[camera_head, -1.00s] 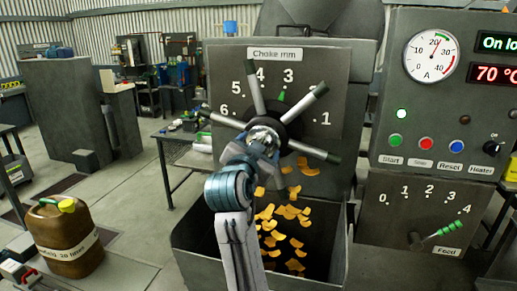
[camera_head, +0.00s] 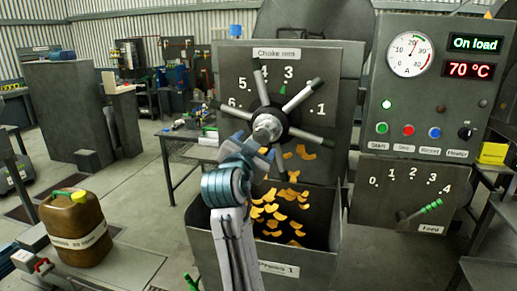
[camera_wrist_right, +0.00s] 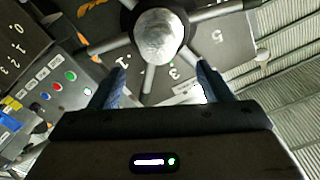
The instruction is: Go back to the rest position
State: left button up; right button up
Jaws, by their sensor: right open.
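My right gripper (camera_head: 254,150) is open and empty, just in front of and below the hub of the choke handwheel (camera_head: 268,128). In the right wrist view the two fingers (camera_wrist_right: 161,84) stand apart, with the round metal hub (camera_wrist_right: 160,36) beyond them and nothing between the tips. The fingers look clear of the hub, though the exact gap is hard to judge. The wheel's green pointer is near the 3 on the choke scale (camera_head: 277,54). My left gripper is not in view.
Orange flakes (camera_head: 283,212) drop into the open bin (camera_head: 290,268) below the wheel. A control panel (camera_head: 425,105) reads "On load" and 70 °C; its feed lever (camera_head: 419,210) is below. A brown oil can (camera_head: 73,228) stands lower left. Open floor lies behind the can.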

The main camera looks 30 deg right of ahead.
jog(key=s+a+f+n+g+y, duration=0.1)
jog(key=s+f+n+y, duration=0.25)
jog(key=f, duration=0.95)
jog(key=s+a+f+n+g+y, duration=0.1)
jog(key=s+f+n+y, duration=0.3)
jog(key=f, duration=0.9)
jog(key=s+a+f+n+g+y, duration=0.35)
jog(key=s+f, duration=0.55)
jog(key=s, duration=0.4)
jog(key=s+a+f+n+g+y, duration=0.25)
jog(key=s+f+n, duration=0.25)
jog(key=s+f, duration=0.7)
notch_tip(320, 180, down, 28)
jog(key=s+d+g, duration=0.2)
jog(key=s+d, duration=0.1)
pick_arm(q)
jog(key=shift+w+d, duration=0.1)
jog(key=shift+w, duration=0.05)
pick_arm(e)
jog(key=s+f, duration=1.7)
jog(key=f, duration=0.1)
jog(key=shift+s+d+m+g+h, duration=0.25)
jog(key=shift+d+m+g+h, duration=0.15)
jog(key=shift+d+h, duration=0.05)
